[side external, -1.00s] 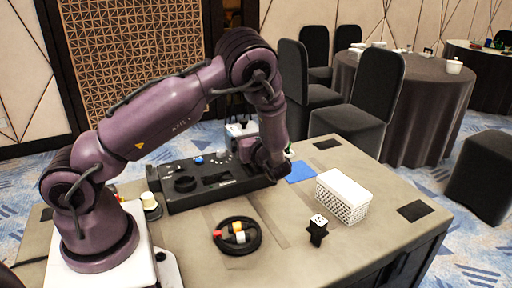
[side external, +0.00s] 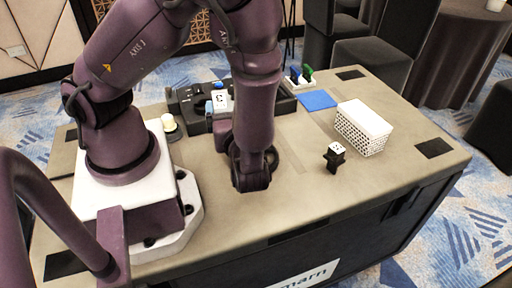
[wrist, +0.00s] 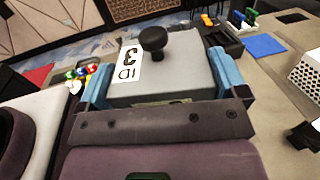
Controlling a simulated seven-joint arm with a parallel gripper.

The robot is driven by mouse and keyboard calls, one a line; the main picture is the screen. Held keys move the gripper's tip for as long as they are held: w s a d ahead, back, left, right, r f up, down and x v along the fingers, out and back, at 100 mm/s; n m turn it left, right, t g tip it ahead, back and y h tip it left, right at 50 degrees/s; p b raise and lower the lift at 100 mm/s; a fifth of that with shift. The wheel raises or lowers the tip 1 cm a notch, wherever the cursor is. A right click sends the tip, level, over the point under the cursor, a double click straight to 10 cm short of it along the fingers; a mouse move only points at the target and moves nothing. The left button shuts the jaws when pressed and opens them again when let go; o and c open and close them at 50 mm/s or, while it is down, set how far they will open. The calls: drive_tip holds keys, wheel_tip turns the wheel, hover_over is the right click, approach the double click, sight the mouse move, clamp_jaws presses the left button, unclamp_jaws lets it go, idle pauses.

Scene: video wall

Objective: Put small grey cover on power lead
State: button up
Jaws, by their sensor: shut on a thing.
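My gripper (wrist: 161,83) has blue fingers on either side of a grey block-like cover (wrist: 185,62) and is shut on it. The cover has a black knob on top and a white label reading "ID 3". In the side external view the cover's white label (side external: 222,101) shows between the blue fingers of my gripper (side external: 215,97), in front of the black board (side external: 187,108). I cannot tell its height above the board or table. The arm hides part of the board. I cannot make out the power lead.
A white perforated box (side external: 361,127), a small black stand with a white top (side external: 334,157) and a blue mat (side external: 318,100) stand to the right. A round black tray (side external: 233,156) is mostly behind my arm. The table's front right is clear.

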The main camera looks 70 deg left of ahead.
drive_tip(key=s+r+n+g, duration=0.1)
drive_tip(key=s+n+g, duration=0.15)
drive_tip(key=s, duration=0.45)
hover_over(274, 165)
drive_tip(key=s+a, duration=0.3)
drive_tip(key=shift+m+g, duration=0.25)
drive_tip(key=shift+g, duration=0.1)
drive_tip(key=f, duration=0.9)
drive_tip(key=shift+a+f, duration=0.1)
drive_tip(key=shift+a, duration=0.1)
drive_tip(key=shift+w+f, duration=0.2)
drive_tip(key=shift+f, duration=1.5)
